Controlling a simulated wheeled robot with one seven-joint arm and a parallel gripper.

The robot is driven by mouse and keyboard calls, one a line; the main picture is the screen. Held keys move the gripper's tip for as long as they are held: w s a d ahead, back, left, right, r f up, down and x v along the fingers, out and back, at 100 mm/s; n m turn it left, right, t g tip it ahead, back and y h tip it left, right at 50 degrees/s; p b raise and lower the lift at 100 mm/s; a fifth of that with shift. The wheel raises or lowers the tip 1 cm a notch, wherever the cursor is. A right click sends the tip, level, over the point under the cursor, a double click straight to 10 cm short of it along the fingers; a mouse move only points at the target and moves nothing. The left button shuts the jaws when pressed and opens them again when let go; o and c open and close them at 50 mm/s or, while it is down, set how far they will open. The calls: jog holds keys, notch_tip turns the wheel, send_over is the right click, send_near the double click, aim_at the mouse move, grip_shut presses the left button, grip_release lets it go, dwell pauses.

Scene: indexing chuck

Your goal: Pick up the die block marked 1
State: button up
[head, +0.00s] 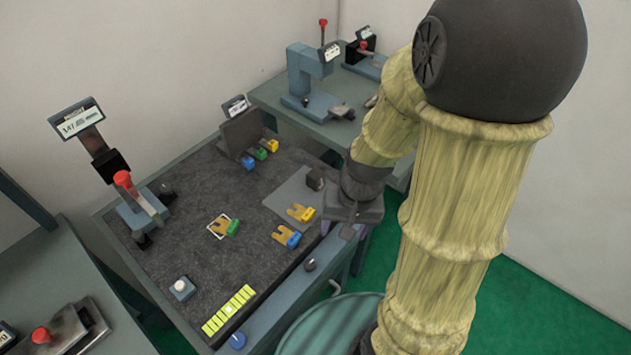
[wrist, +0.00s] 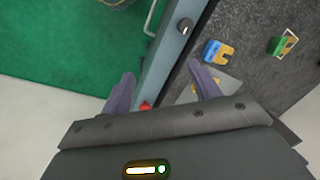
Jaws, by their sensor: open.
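No marking "1" can be read in either view, so I cannot tell which piece is the die block. A small dark block (head: 315,179) stands at the back of a grey mat (head: 285,197). Forked tan pieces lie nearby: one with a yellow end (head: 301,213) on the mat, one with a blue end (head: 287,237), one with a green end (head: 224,227) in a white outline. The blue one (wrist: 217,52) and green one (wrist: 283,45) also show in the wrist view. My gripper (wrist: 163,88) is open and empty, above the bench's right edge; it partly hides the mat.
A row of yellow-green tiles (head: 228,310) lies at the bench's front. A red-handled fixture (head: 140,208) stands at the left, and a rack with coloured pieces (head: 243,135) at the back. A second bench with a press (head: 308,80) is behind.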

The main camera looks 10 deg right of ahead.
aim_at(321, 178)
jog(key=f+m+y+b, duration=0.1)
jog(key=f+m+y, duration=0.2)
jog(key=m, duration=0.1)
jog(key=a+f+m+y+b, duration=0.1)
jog(key=f+m+y+b, duration=0.1)
jog(key=f+m+y, duration=0.1)
jog(key=w+a+f+m+t+y+b, duration=0.1)
jog(key=f+m+y, duration=0.2)
jog(key=m, duration=0.1)
jog(key=shift+w+a+f+m+y, duration=0.1)
jog(key=shift+a+f+m+y, duration=0.05)
jog(key=shift+f+m+y, duration=0.2)
jog(key=w+d+m+t, duration=0.1)
jog(key=m+t, duration=0.1)
jog(key=w+d+m+t+y+b, duration=0.1)
jog(key=w+m+t, duration=0.1)
jog(key=w+d+m+t+y+b, duration=0.1)
jog(key=w+m+t, duration=0.1)
jog(key=shift+d+m, duration=0.1)
jog(key=shift+m, duration=0.15)
jog(key=w+d+m+t, duration=0.1)
jog(key=d+m+t, duration=0.1)
jog(key=w+d+m+t+h+b, duration=0.1)
jog(key=d+m+t, duration=0.2)
jog(key=w+d+r+m+t+h, duration=0.1)
jog(key=w+d+m+t, duration=0.1)
jog(key=d, duration=0.1)
jog(key=shift+r+h+b, duration=0.1)
jog(key=shift+h+b, duration=0.15)
jog(key=shift+b, duration=0.05)
